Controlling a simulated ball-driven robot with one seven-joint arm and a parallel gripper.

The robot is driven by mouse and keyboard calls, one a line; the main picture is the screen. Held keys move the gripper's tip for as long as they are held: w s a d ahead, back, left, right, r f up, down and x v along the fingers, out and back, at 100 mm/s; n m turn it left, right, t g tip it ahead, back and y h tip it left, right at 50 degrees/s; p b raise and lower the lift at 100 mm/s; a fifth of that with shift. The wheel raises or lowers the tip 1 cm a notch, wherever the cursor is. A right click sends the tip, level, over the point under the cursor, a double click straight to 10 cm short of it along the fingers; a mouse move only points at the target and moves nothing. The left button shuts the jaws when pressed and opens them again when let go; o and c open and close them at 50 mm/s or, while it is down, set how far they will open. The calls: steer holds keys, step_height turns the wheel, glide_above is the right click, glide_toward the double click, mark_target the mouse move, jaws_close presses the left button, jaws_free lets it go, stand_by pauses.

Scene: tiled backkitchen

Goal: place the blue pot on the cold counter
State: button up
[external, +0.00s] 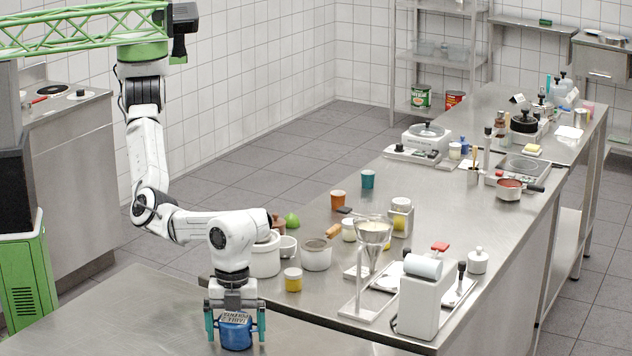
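The small blue pot (236,336) is at the bottom of the external view, on or just above the near steel counter (140,312). A pale label with dark, upside-down lettering (236,317) shows at its top. My gripper (235,330) points straight down over the pot, with one teal finger on its left and one on its right. I cannot tell whether the fingers touch the pot or stand slightly apart from it. Nothing in view clearly marks which surface is the cold counter.
A long steel counter (330,283) runs to the back right, crowded with a white pot (264,258), a yellow-banded jar (293,280), a funnel stand (373,235) and a white dispenser (420,298). A hob counter (70,115) stands at left. The near counter's left part is bare.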

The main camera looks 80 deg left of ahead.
mark_target(234, 315)
steer(key=shift+r, duration=0.1)
steer(key=r, duration=0.3)
steer(key=r+p, duration=0.1)
steer(key=r, duration=0.3)
steer(key=a+r, duration=0.1)
steer(key=r, duration=0.2)
steer(key=shift+r+p, duration=0.2)
steer(key=shift+p, duration=0.15)
steer(key=shift+w+a+r+p, duration=0.15)
steer(key=shift+a+r+p, duration=0.05)
steer(key=shift+r+p, duration=0.65)
